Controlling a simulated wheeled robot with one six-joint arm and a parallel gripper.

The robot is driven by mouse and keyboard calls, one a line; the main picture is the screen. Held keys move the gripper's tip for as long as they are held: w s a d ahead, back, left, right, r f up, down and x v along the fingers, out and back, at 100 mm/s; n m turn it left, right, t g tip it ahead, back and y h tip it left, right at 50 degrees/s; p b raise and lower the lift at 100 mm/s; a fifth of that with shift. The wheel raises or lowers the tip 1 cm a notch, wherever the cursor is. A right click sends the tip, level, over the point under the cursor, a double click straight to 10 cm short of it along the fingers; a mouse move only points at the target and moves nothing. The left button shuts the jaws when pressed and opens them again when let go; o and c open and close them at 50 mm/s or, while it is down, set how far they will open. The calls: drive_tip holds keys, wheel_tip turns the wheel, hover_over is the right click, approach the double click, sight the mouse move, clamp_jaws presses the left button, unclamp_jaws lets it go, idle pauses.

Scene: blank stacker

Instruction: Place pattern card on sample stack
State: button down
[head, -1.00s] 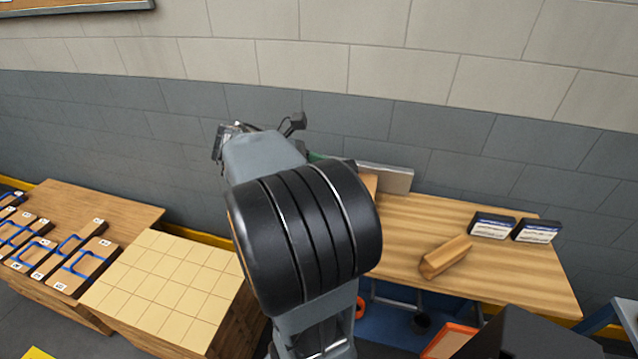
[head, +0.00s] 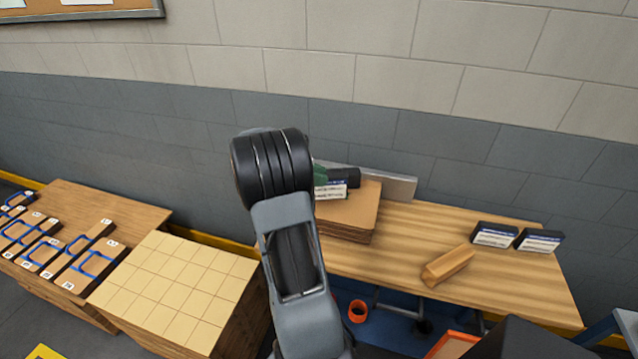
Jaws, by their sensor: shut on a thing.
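A stack of brown sheets (head: 350,218) lies on the wooden table behind my arm; its left part is hidden. A green piece (head: 320,175), a black piece (head: 346,179) and a white labelled piece (head: 331,191) show at its back left. I cannot tell whether they touch the stack or each other. A block of cream sheets (head: 172,287) marked with a grid stands at lower left. I cannot tell which is the sample stack. I cannot make out the pattern card. My gripper is hidden behind my arm's black joint.
On the table (head: 430,221) lie a wooden block (head: 447,265) and two black boxes with white labels, one left (head: 495,234) and one right (head: 539,241). A grey panel (head: 392,184) stands behind the stack. Brown boards with blue outlines (head: 85,262) lie at far left.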

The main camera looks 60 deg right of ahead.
drive_tip(key=shift+f+p, duration=0.35)
drive_tip(key=shift+f, duration=1.2)
drive_tip(key=shift+f, duration=0.1)
drive_tip(key=c, duration=0.9)
unclamp_jaws()
